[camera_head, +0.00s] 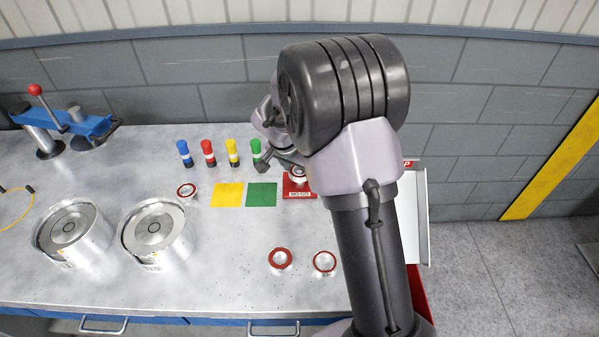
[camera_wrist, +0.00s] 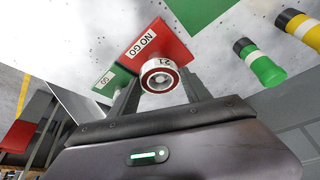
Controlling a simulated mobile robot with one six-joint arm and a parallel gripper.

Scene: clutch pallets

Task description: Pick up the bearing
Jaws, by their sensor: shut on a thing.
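A bearing (camera_wrist: 160,66), a short metal ring with a red face and "21" on its side, sits between the two fingers of my gripper (camera_wrist: 160,84) in the wrist view. The fingers are shut on it. In the head view this bearing (camera_head: 298,175) shows at the red NO GO square (camera_head: 300,192), partly hidden by my arm. I cannot tell whether it touches the square or hangs just above it. Other red-rimmed bearings lie on the table: one (camera_head: 187,190) left of the yellow square, and two near the front, one (camera_head: 281,259) and another (camera_head: 325,263).
Yellow (camera_head: 227,195) and green (camera_head: 261,195) squares lie left of the red one. Several coloured cylinders, including a yellow one (camera_head: 232,152), stand behind them. Two large metal drums (camera_head: 155,235) and a blue clamp fixture (camera_head: 90,125) occupy the left. The middle front table is mostly clear.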

